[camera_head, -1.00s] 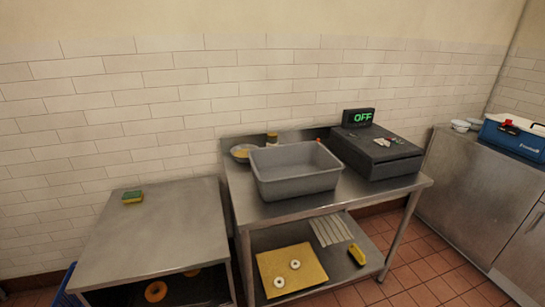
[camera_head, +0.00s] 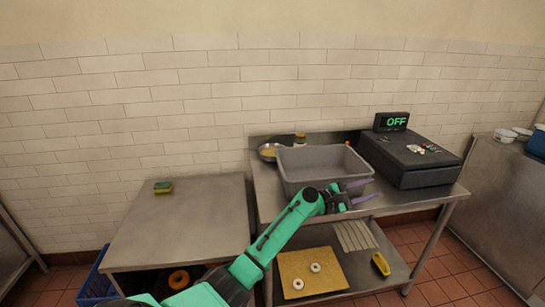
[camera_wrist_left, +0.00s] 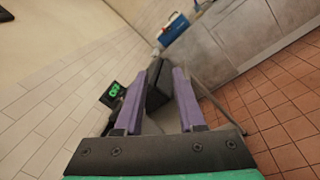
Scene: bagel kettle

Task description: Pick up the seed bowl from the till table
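The seed bowl (camera_head: 267,152) is a shallow metal bowl with yellowish contents at the back left corner of the steel till table (camera_head: 267,197). The grey tub in front of it covers part of its right side. My left gripper (camera_head: 376,188) has purple fingers spread apart with nothing between them. It is in front of the tub, near the table's front edge, well to the right of the bowl. The left wrist view shows the same open fingers (camera_wrist_left: 166,68) pointing toward the till; the bowl is not in that view. My right gripper is not in view.
The grey tub (camera_head: 310,160) and the black till (camera_head: 410,160) fill much of the tabletop. A small jar (camera_head: 300,140) stands behind the tub. A lower steel table (camera_head: 185,220) at left holds a sponge (camera_head: 163,187) and has much free surface.

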